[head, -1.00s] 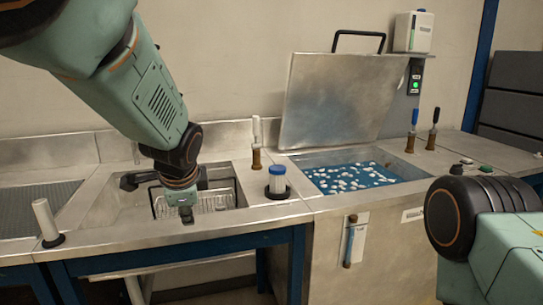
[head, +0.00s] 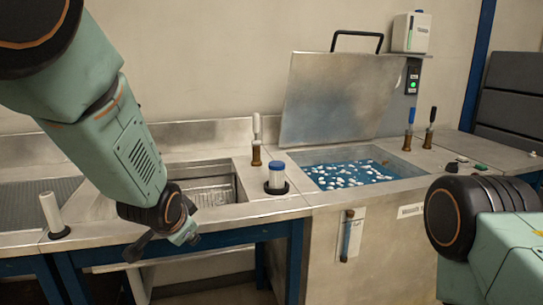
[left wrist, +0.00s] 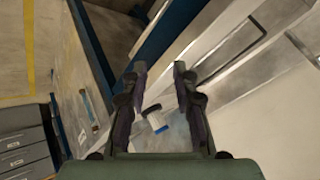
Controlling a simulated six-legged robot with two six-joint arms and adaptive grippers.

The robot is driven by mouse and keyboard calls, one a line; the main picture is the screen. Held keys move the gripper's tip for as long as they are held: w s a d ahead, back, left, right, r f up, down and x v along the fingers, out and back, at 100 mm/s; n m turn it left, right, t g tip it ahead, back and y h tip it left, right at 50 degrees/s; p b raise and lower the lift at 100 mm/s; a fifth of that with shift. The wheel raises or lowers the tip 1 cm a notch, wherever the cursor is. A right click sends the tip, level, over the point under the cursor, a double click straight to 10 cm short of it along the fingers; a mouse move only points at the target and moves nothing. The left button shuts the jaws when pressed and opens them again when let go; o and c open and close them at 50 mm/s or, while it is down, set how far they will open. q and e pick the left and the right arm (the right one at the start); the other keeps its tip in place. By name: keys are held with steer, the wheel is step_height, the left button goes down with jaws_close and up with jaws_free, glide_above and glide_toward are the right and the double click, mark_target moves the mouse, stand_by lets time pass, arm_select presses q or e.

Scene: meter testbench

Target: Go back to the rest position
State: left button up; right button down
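My left gripper (head: 168,232) is in front of the sink at the bench's front edge in the head view, with the arm coming down from the upper left. In the left wrist view its two dark fingers (left wrist: 158,72) are apart with nothing held between them. A white container with a blue lid (head: 277,178) stands upright in a dark ring holder right of the sink, apart from the gripper. A white and blue container also shows beyond the fingers in the left wrist view (left wrist: 155,119). My right gripper is out of view; only part of that arm shows.
The sink (head: 212,192) holds a wire rack. Right of it is an open bath (head: 420,172) of blue liquid with white pieces, its lid (head: 335,100) raised. A white cylinder (head: 52,213) stands at left. Brushes stand upright behind.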

arm_select(q)
steer(key=s+a+f+n+g, duration=0.3)
steer(key=s+f+n, duration=0.4)
steer(key=s+f, duration=1.25)
steer(key=s+f+g, duration=0.2)
steer(key=s+f, duration=0.2)
steer(key=s, duration=0.6)
steer(key=s+a+f+n+g, duration=0.1)
steer(key=s+f+g, duration=0.2)
steer(key=s, duration=0.7)
step_height(320, 180, down, 2)
steer(key=shift+s+f+h, duration=0.1)
steer(key=shift+s+h, duration=0.2)
